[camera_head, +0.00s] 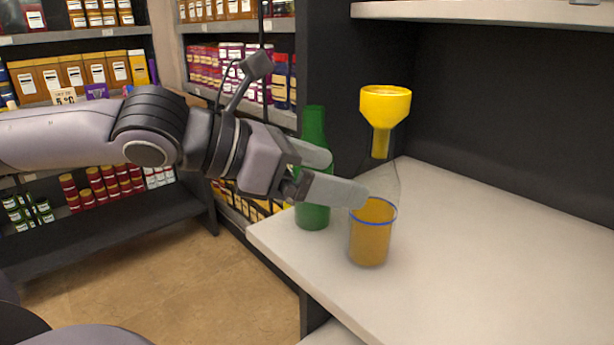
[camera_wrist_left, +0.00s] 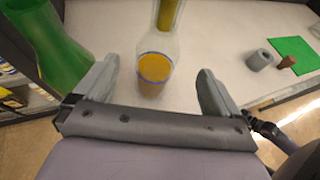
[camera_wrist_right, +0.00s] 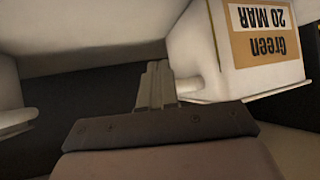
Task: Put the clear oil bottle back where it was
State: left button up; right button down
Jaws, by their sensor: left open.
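The clear oil bottle (camera_head: 370,240) stands upright on the white shelf top, with amber oil in its lower part and a blue ring at the oil level. A yellow funnel (camera_head: 385,105) sits in its mouth. My left gripper (camera_head: 348,178) is open at the bottle's left side, its near finger overlapping the bottle in the head view. In the left wrist view the clear bottle (camera_wrist_left: 155,72) shows between and beyond the two fingertips; contact cannot be told. My right gripper (camera_wrist_right: 155,85) shows only in the right wrist view, fingers together, apparently empty.
A green bottle (camera_head: 313,175) stands just left of the clear one, close to my left gripper. A green mat (camera_wrist_left: 295,53), grey cylinder (camera_wrist_left: 259,60) and small brown piece (camera_wrist_left: 286,62) lie farther off. A labelled white box (camera_wrist_right: 245,45) is near my right gripper. The shelf's right side is clear.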

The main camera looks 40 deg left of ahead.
pick_arm(q)
jog(key=shift+v, duration=1.2)
jog(key=shift+r, duration=0.1)
